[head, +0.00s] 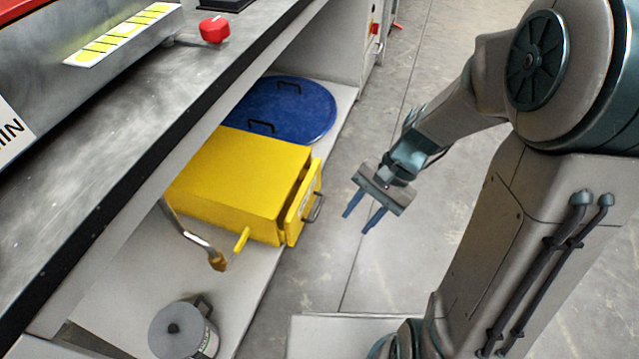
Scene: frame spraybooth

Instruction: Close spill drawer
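The yellow spill box (238,182) sits on the low shelf under the workbench. Its drawer front (300,205) stands a little out from the box on the right side, so the drawer is slightly open. A dark handle (317,207) is on the drawer front. My gripper (362,219) is to the right of the drawer, over the floor and apart from the handle. Its two blue fingers are spread with nothing between them, pointing down and to the left.
A blue round lid (285,108) with handles lies behind the yellow box. A brush (200,245) hangs in front of the box, and a grey can (183,331) stands at the lower left. The workbench edge (150,165) overhangs the shelf.

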